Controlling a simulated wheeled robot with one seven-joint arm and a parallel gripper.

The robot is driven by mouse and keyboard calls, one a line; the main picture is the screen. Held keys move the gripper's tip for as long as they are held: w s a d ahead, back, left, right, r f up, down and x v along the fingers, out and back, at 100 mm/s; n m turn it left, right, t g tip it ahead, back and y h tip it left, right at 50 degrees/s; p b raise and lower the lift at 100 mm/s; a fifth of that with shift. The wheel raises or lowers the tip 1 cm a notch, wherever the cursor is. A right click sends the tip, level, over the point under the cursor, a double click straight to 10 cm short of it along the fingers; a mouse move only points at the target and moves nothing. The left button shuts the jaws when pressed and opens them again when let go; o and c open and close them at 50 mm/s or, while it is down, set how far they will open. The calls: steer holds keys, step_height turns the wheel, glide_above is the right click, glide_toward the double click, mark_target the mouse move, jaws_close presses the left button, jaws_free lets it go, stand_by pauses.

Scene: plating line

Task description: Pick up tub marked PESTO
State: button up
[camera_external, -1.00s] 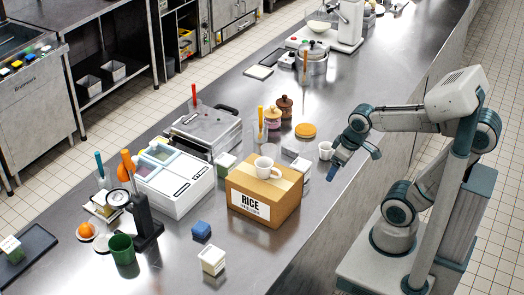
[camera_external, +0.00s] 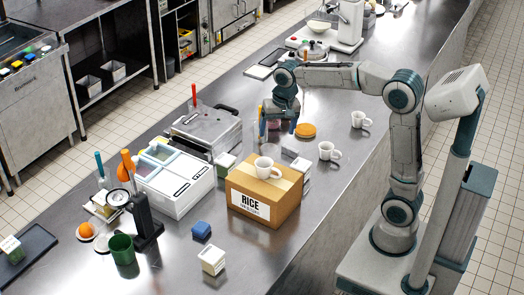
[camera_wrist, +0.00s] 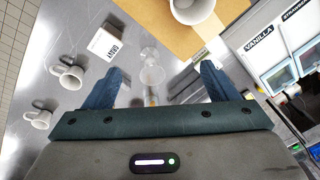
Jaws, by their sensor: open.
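I cannot read the word PESTO on anything in view. Small tubs or blocks stand in several places in the external view: a green-and-white one (camera_external: 225,161) behind the rice box, a white one with a dark label (camera_external: 212,261) at the front, and a green-and-white one (camera_external: 11,246) on the dark tray. My gripper (camera_external: 278,128) is over the counter behind the rice box, near the jars. In the wrist view my gripper (camera_wrist: 160,84) is open, with a clear glass-like item (camera_wrist: 151,72) beyond and between its fingers.
The rice box (camera_external: 285,208) bears a white mug (camera_external: 264,170). Two more mugs (camera_external: 327,151) (camera_external: 359,119) stand to its right. A lettered white box (camera_wrist: 106,41) shows in the wrist view. The front right counter is clear.

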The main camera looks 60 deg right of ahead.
steer(key=w+a+f+m+g, duration=0.1)
steer(key=w+f+m, duration=0.3)
steer(key=w, duration=0.8)
steer(key=m, duration=0.6)
glide_above(224, 159)
steer(key=shift+g, duration=0.4)
step_height(224, 159, down, 6)
steer(key=shift+f, duration=0.25)
step_height(224, 159, down, 8)
steer(key=shift+r+p, duration=0.2)
steer(key=shift+p, duration=0.3)
steer(key=shift+s+d+f+p, duration=0.1)
steer(key=shift+f+p, duration=0.35)
steer(key=shift+f, duration=0.9)
steer(key=shift+s+d+f+p, duration=0.1)
steer(key=shift+f+p, duration=0.35)
steer(key=shift+f, duration=0.9)
steer(key=c, duration=1.2)
